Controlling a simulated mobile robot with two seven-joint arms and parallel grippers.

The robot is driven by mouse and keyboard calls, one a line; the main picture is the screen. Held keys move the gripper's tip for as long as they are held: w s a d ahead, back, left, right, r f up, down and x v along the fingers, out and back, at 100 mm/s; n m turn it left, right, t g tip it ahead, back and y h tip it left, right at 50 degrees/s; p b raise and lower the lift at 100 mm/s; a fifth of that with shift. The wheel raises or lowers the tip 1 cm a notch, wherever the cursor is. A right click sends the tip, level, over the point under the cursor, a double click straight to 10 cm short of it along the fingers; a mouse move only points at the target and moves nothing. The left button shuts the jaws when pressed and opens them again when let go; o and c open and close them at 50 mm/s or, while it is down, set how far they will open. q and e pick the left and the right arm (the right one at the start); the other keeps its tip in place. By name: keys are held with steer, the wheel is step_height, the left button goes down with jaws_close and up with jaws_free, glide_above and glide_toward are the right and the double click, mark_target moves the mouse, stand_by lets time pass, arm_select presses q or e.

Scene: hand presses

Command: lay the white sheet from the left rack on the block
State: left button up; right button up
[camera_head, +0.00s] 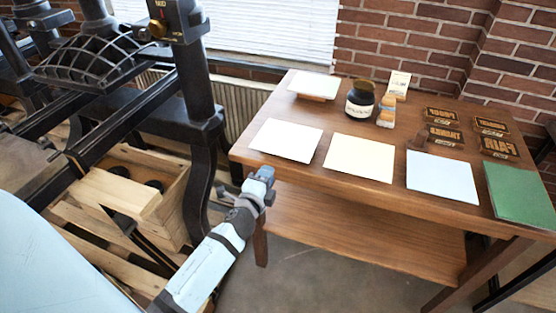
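A white sheet (287,140) lies flat at the table's left front corner; a rack under it cannot be made out. Beside it lie a cream sheet (359,160), a pale blue sheet (442,178) and a green sheet (520,195). Farther back, a low wooden block (312,97) carries a pale, flat top; I cannot tell whether this is the task's block. My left gripper (264,177) is in front of the table's left front edge, just short of the white sheet. Its fingers are too small to read, and no sheet shows in it. My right gripper is out of view.
The wooden table (400,212) also bears a dark ink jar (360,105), a small bottle (387,117), a pale card (399,84) and several lettered blocks (446,136). A black press (195,85) and a wooden crate (175,205) stand at left.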

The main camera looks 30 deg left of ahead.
mark_target(278, 154)
arm_select(q)
steer(key=x, duration=0.9)
steer(key=shift+r, duration=0.1)
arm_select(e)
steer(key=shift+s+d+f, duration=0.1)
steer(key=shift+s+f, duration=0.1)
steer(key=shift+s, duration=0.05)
arm_select(q)
steer(key=shift+c, duration=0.2)
jaws_close()
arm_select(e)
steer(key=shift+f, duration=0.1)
arm_select(q)
step_height(278, 154, up, 3)
steer(key=p, duration=0.3)
steer(key=shift+r, duration=0.15)
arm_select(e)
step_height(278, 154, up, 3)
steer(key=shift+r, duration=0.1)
